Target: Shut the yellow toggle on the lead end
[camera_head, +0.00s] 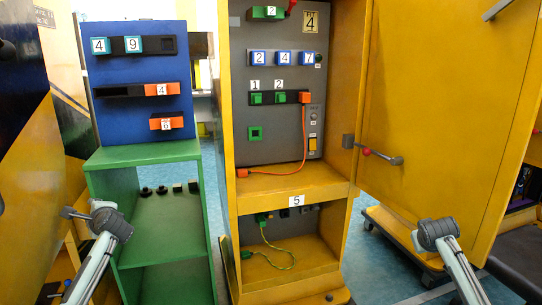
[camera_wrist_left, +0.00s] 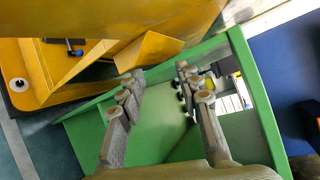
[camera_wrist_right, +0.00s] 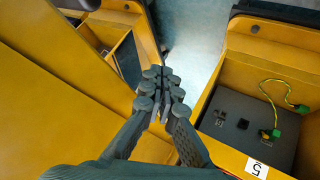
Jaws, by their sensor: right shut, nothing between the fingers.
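An orange lead hangs in the yellow cabinet; its upper end is an orange plug (camera_head: 305,97) in the panel row, and its lower end (camera_head: 243,173) lies on the shelf. A yellow-orange switch (camera_head: 313,145) sits on the grey panel. A green-yellow lead (camera_head: 280,249) is in the lower compartment; its green plug also shows in the right wrist view (camera_wrist_right: 272,133). I cannot make out a toggle on either lead end. My left gripper (camera_head: 72,213) is open and empty before the green shelf. My right gripper (camera_head: 416,241) is shut and empty before the open yellow door.
The yellow door (camera_head: 430,110) stands open at right, with a red-tipped handle (camera_head: 380,156). The green shelf (camera_head: 150,155) with dark knobs stands left, under a blue panel (camera_head: 130,62). Floor shows between the green shelf and the cabinet.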

